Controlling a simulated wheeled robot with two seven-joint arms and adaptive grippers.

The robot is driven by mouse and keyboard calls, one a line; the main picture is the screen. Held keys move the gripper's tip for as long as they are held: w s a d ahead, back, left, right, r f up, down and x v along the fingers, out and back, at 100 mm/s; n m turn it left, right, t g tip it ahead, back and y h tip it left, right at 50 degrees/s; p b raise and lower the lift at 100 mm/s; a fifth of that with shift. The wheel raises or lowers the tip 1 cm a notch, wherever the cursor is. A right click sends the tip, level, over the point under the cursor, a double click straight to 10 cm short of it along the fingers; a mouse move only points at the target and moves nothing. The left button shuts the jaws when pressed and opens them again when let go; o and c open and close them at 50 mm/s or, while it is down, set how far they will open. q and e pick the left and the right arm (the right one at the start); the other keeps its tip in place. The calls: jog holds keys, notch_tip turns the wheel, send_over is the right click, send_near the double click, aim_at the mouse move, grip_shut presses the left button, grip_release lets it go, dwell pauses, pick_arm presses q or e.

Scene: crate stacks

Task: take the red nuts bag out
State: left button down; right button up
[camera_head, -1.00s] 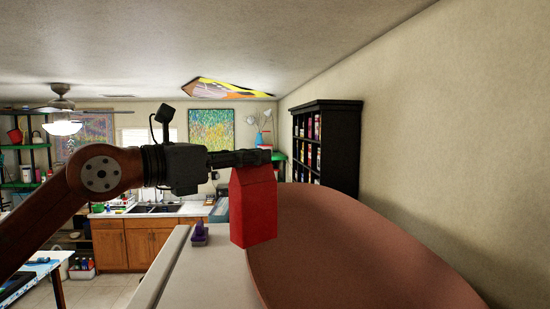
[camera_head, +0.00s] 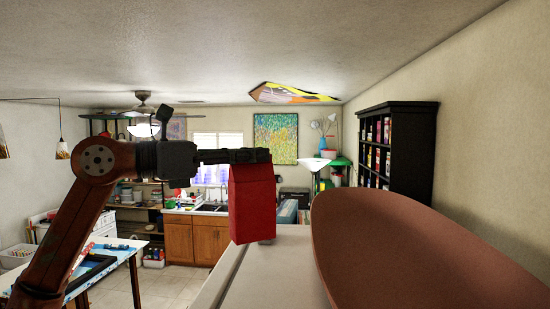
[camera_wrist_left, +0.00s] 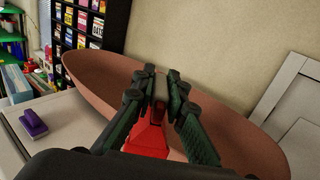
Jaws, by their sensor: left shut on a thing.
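The red nuts bag (camera_head: 252,205) hangs upright from my left gripper (camera_head: 262,156) in the head view. The fingers are shut on its top edge. In the left wrist view, my left gripper (camera_wrist_left: 160,88) closes on the top of the red bag (camera_wrist_left: 150,138), and most of the bag is hidden behind the fingers. The bag is above or beside a pale counter top; I cannot tell whether its bottom touches anything. My right gripper is in neither view.
A large brown bowl-like object (camera_head: 400,255) fills the right of the head view. A white counter top (camera_head: 285,275) lies beside it. A purple item (camera_wrist_left: 33,122) sits on the counter. A black shelf (camera_head: 398,145) stands by the wall, and a table (camera_head: 110,262) is at left.

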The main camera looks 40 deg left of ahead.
pick_arm(q)
jog(key=s+a, duration=0.7)
jog(key=a, duration=0.4)
jog(key=s+a+p, duration=0.1)
jog(key=s+a, duration=0.6)
jog(key=a, duration=0.4)
jog(key=shift+s, duration=0.4)
